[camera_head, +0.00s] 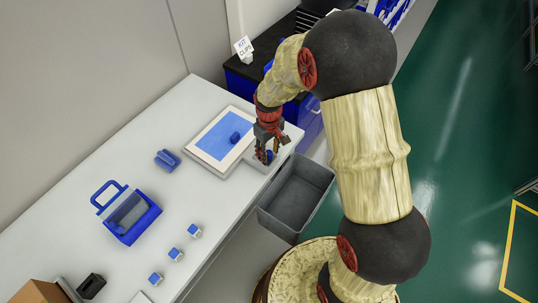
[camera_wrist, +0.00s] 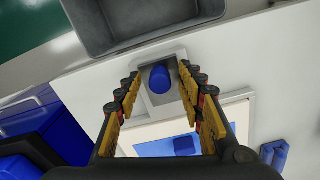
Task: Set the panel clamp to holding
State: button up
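A blue cylindrical knob (camera_wrist: 160,79) stands on a small light-grey block at the table's edge, beside the framed blue panel (camera_head: 213,132). It looks like the panel clamp; I cannot tell its setting. In the head view, the knob (camera_head: 270,155) is partly hidden by my gripper (camera_head: 265,155). In the wrist view, my gripper (camera_wrist: 161,84) is open, with a finger on each side of the knob and visible gaps to both. The panel also shows in the wrist view (camera_wrist: 160,147), with a small dark-blue piece (camera_head: 235,137) on it.
A grey bin (camera_head: 285,215) stands just off the table edge, close to my gripper. A blue block (camera_head: 167,160), a blue handled carrier (camera_head: 145,224), several small blue-and-white pieces and a black object (camera_head: 91,286) lie on the white table.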

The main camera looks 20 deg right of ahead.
jog(key=shift+f, duration=0.6)
jog(key=c, duration=0.4)
grip_shut()
